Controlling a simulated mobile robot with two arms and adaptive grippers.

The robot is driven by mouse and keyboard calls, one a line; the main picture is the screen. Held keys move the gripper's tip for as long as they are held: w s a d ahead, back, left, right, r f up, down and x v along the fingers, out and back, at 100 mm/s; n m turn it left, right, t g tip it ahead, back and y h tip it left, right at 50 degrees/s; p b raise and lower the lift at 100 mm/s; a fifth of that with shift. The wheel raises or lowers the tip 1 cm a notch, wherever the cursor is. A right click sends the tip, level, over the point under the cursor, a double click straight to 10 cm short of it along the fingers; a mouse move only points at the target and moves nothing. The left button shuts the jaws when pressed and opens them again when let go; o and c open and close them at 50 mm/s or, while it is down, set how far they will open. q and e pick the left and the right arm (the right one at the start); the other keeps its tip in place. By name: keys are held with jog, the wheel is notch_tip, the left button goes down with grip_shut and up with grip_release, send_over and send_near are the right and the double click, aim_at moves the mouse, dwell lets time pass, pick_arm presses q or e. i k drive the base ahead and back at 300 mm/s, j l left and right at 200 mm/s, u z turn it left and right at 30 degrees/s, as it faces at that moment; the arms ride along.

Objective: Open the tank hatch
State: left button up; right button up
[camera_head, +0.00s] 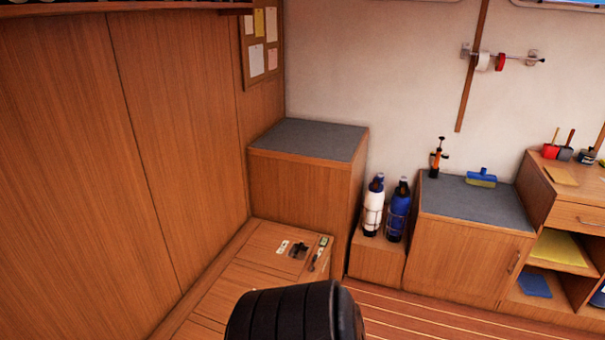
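A low wooden bench top (236,285) runs along the left wall. At its far end is a wooden panel that looks like the tank hatch (262,251). It lies flat and looks closed. A small dark fitting (298,250), perhaps its latch or handle, sits on it beside a pale label (283,246). A narrow fitting with a green part (320,251) lies near the right edge. A black rounded part, likely mine, covers the bench's near right side. Neither of my grippers shows.
A grey-topped wooden cabinet (307,183) stands behind the bench. A white bottle (373,208) and a blue bottle (398,213) stand on a low box (377,262). A cabinet (456,262) and shelves are further right. Striped floor (440,322) is clear in front.

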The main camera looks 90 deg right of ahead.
aim_at(284, 250)
jog(key=k+l+z, duration=0.1)
jog(key=z, duration=2.35)
jog(key=i+l+u, duration=0.2)
jog(key=u, duration=0.25)
jog(key=i+l+u, duration=0.15)
jog(key=l+u, duration=0.3)
jog(key=j, duration=0.1)
